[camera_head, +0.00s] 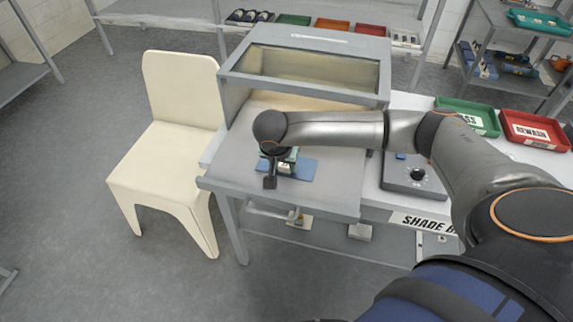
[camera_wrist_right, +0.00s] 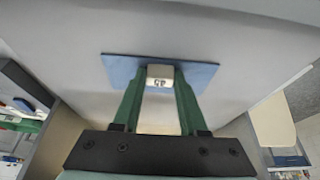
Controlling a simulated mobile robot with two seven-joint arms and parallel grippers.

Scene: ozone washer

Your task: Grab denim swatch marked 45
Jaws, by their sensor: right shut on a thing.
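The denim swatch (camera_head: 305,171) is a flat blue rectangle on the grey front shelf of the washer cabinet. In the right wrist view the swatch (camera_wrist_right: 203,74) carries a small pale block (camera_wrist_right: 160,76) with an upside-down mark that reads like 45. My right gripper (camera_wrist_right: 160,84) has its green fingers closed on both sides of this block. In the head view the right gripper (camera_head: 285,163) is over the swatch and hides part of it. The swatch looks flat on the shelf; I cannot tell whether it is lifted. My left gripper is not in view.
The cabinet (camera_head: 306,38) with a glass window stands behind the shelf (camera_head: 232,165). A cream chair (camera_head: 165,130) is on the left. A control box with a black knob (camera_head: 417,174), a green tray (camera_head: 468,118) and a red tray (camera_head: 534,130) are on the right bench.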

